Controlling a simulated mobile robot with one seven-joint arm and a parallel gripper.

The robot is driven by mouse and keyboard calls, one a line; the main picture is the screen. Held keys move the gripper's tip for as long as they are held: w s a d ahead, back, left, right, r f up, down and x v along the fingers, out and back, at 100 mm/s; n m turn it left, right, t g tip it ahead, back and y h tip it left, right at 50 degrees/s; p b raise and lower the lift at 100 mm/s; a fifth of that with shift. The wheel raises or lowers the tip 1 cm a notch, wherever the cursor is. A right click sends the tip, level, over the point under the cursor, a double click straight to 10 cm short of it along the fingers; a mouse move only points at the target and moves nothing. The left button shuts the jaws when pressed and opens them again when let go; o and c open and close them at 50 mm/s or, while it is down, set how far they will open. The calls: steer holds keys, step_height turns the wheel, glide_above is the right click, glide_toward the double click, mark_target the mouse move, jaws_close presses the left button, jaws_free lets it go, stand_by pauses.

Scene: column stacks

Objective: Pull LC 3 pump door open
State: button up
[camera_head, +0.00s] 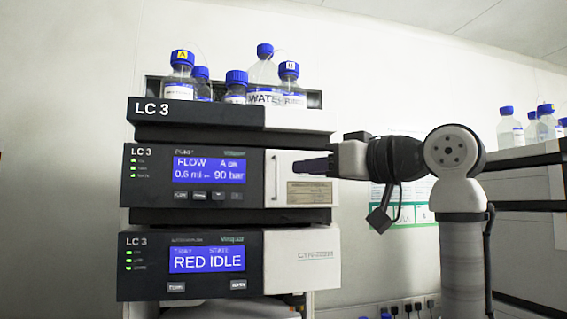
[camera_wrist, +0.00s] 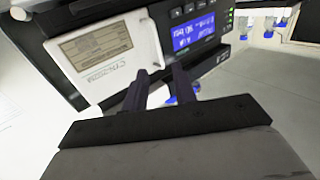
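The LC 3 pump module (camera_head: 195,203) is the middle unit of the stack, with a lit blue display reading FLOW. Its white pump door (camera_head: 305,161) is on the right side and looks shut, with a slim vertical handle (camera_head: 275,177) near its left edge. My gripper (camera_head: 297,167) reaches in from the right, its fingertips just right of the handle in the head view. In the wrist view my gripper (camera_wrist: 159,76) shows two dark fingers apart, in front of the white door (camera_wrist: 100,55). I cannot tell whether they touch the handle.
Another LC 3 unit (camera_head: 148,273) reading RED IDLE sits below. A top tray (camera_head: 314,99) holds several blue-capped bottles. A shelf (camera_head: 515,152) with more bottles stands at the right. Open room lies in front of the stack.

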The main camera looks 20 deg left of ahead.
mark_target(284, 170)
steer(key=p+x, duration=0.2)
steer(key=x, duration=0.5)
steer(key=shift+a, duration=0.1)
jaws_close()
